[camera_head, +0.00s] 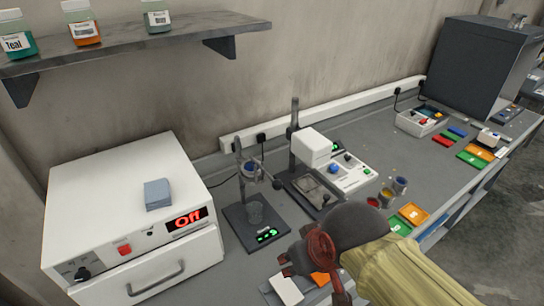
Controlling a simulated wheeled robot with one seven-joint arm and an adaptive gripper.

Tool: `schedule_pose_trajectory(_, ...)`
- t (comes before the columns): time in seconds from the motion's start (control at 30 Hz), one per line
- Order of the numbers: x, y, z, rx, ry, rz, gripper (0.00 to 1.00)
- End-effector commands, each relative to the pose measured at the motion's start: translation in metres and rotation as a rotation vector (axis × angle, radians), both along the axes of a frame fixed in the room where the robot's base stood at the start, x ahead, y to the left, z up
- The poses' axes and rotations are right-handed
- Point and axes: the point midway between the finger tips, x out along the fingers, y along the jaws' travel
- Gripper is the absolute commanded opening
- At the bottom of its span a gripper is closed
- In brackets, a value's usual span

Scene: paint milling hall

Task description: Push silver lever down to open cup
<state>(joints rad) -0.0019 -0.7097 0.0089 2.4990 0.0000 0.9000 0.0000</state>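A small cup (252,168) is held in a ring on an upright stand, above a dark base (249,238) with a green lit display. A clear beaker (255,212) stands on that base under the cup. A small dark-tipped part (277,184) sticks out to the right of the cup and may be the lever; it is too small to tell its colour or position. My gripper (304,270) is in front of and to the right of the stand, apart from the cup. Its fingers are seen at an angle, and I cannot tell how far apart they are.
A white oven (85,225) reading "Off" stands left of the stand. A white-headed device (315,147) stands close on its right. A wall shelf (130,40) hangs above.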

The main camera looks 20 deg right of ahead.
Motion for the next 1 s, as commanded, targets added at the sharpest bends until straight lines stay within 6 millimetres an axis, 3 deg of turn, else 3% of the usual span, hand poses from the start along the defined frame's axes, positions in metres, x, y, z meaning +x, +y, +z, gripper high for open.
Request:
schedule_pose_trajectory(0.03,0.002,0.0,0.013,0.0,0.015,0.001,0.3)
schedule_pose_trajectory(0.57,0.032,0.0,0.078,-0.005,0.137,0.006,0.0)
schedule_pose_trajectory(1.0,0.072,0.0,0.135,-0.019,0.226,0.025,0.0)
